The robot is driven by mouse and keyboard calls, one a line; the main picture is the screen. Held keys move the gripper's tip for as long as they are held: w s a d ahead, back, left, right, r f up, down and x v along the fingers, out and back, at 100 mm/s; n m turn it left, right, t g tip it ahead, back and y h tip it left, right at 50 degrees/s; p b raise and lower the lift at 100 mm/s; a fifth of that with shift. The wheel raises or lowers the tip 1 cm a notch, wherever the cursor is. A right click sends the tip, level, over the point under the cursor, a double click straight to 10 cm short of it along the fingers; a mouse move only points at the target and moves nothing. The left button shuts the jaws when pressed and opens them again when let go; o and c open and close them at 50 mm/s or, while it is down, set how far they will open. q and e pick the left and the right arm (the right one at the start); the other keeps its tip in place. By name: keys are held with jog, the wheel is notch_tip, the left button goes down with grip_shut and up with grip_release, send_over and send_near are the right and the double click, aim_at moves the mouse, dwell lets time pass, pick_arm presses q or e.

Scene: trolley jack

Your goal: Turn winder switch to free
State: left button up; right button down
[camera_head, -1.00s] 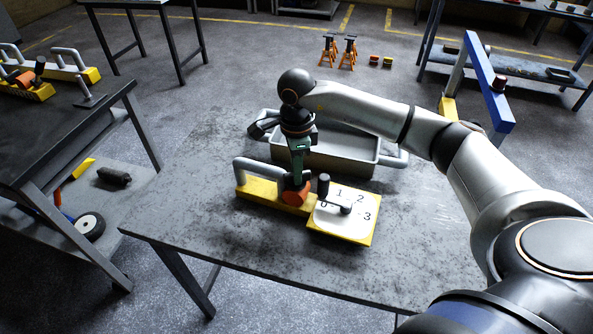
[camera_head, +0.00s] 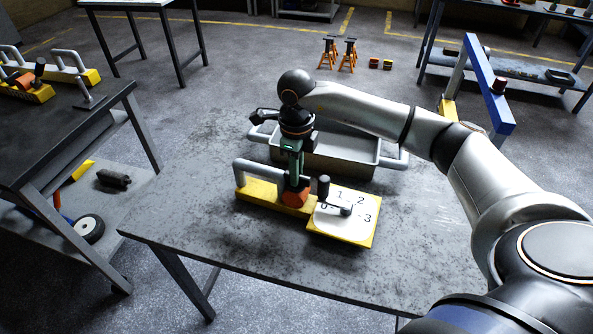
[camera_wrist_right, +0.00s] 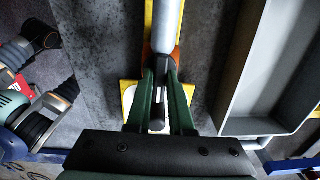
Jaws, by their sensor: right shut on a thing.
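The winder (camera_head: 263,193) lies on the near grey table: a yellow base with a grey bar handle (camera_head: 258,166). Its white dial plate (camera_head: 340,222) carries the marks 0, 1, 2 and 3 and a crank with a black knob (camera_head: 323,186). The orange winder switch (camera_head: 296,196) sits beside the plate, partly hidden by my gripper. My right gripper (camera_head: 294,182) points down and is shut on the switch's dark lever. The wrist view shows the green fingers (camera_wrist_right: 161,70) on either side of the dark lever.
A grey tray (camera_head: 350,158) with side handles stands behind the winder, close to my wrist. A blue and grey frame (camera_head: 487,80) stands at the right. The table's front left (camera_head: 200,230) is clear. Another table (camera_head: 60,135) is at the left.

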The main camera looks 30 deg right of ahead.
jog(key=shift+w, duration=0.1)
jog(key=c, duration=1.1)
grip_release()
notch_tip(320, 180, up, 13)
jog(key=shift+f+b, duration=0.2)
jog(key=shift+b, duration=0.2)
